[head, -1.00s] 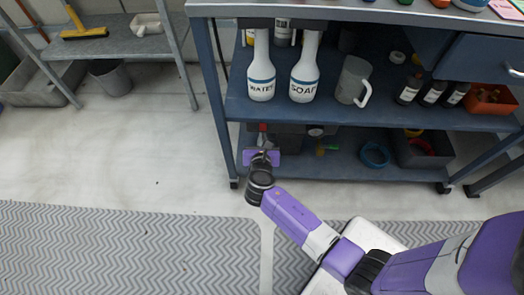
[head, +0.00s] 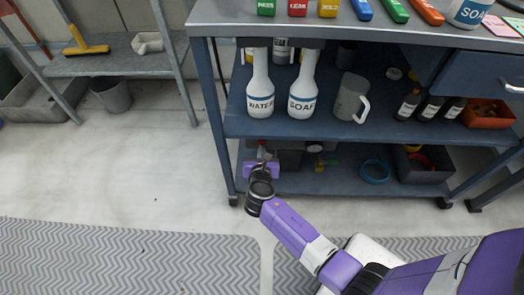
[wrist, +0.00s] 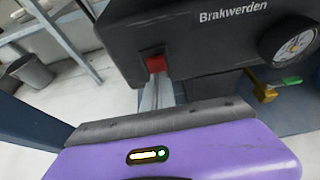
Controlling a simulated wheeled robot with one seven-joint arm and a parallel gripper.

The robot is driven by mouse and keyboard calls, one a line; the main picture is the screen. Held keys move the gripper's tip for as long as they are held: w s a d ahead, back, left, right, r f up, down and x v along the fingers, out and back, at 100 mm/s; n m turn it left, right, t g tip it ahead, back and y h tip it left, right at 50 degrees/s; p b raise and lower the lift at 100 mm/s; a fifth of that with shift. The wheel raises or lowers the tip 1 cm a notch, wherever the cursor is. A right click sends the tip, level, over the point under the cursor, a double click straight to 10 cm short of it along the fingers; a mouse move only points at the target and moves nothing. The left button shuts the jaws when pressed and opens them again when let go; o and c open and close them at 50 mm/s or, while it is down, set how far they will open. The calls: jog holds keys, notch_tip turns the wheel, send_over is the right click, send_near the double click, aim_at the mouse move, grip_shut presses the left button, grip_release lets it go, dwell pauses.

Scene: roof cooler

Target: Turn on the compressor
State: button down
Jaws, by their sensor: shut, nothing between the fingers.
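The compressor (wrist: 215,35) is a black box marked "Brakwerden" with a red switch (wrist: 156,64) low on its front and a round gauge (wrist: 293,43) at its right. In the head view it is a dark shape (head: 287,158) on the bottom shelf, partly hidden by my arm. My gripper (head: 262,150) is at the front left of that shelf. In the wrist view its shut, empty fingers (wrist: 155,82) point at the red switch, right below it. I cannot tell whether they touch it. Which way the switch is set is not clear.
A brass valve with a green handle (wrist: 290,82) is right of the gripper. The blue shelf unit (head: 227,140) has a post just left of my gripper. WATER (head: 260,85) and SOAP (head: 303,85) bottles stand on the shelf above. The floor at left is open.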

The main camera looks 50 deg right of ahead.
jog(key=shift+r+p, duration=0.95)
jog(key=f+p+v, duration=0.1)
jog(key=p+v, duration=0.5)
jog(key=v, duration=0.7)
jog(key=shift+s+a, duration=0.3)
jog(key=shift+a, duration=0.2)
jog(key=shift+r, duration=0.1)
